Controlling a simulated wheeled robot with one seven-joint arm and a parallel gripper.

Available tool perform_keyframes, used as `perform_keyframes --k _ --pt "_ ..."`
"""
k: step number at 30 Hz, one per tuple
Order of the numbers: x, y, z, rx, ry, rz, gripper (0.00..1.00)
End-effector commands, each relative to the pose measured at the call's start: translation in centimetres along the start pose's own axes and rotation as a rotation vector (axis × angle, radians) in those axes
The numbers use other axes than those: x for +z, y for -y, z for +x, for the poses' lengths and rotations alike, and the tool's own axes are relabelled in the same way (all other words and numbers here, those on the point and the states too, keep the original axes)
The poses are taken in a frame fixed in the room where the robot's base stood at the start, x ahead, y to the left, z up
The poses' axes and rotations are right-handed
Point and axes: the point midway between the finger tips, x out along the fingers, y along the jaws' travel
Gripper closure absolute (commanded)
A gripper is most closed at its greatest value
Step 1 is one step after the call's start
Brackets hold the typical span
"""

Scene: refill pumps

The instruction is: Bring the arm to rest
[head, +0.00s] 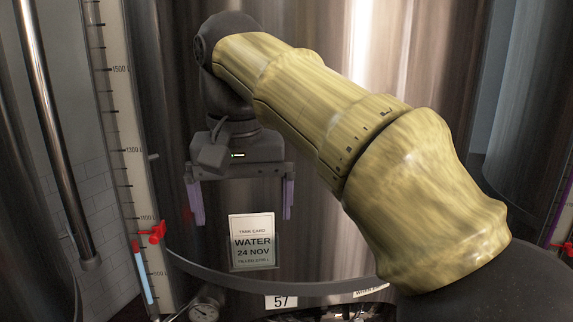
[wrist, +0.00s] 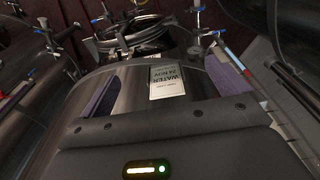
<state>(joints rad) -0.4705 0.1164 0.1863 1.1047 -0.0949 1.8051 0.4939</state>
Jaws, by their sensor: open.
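My arm reaches across the head view from the lower right, with yellow wood-like links. My gripper (head: 240,205) hangs at its end, pointing down in front of a large shiny metal tank (head: 330,225). Its two purple-padded fingers are wide apart with nothing between them. In the wrist view my gripper (wrist: 165,90) shows a purple finger at each side. A white tank card (head: 253,241) reading WATER, 24 NOV is on the tank, lower than the gripper body and seen between the fingers. The card also shows in the wrist view (wrist: 167,81).
A level gauge (head: 133,170) with a red clip (head: 153,233) stands left of the tank.

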Motion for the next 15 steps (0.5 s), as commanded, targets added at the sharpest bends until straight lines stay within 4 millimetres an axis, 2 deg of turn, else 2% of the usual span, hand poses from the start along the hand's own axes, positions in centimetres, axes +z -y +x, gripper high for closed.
perform_keyframes --k 1,5,10,15 --pt "-0.3 -0.4 1.4 0.003 0.002 0.004 0.0" --pt "-1.4 -1.4 5.0 0.004 -0.003 0.006 0.0" --pt "-2.5 -3.9 12.3 0.004 -0.01 0.014 0.0" --pt "-2.5 -7.3 20.0 0.002 -0.024 0.026 0.0"
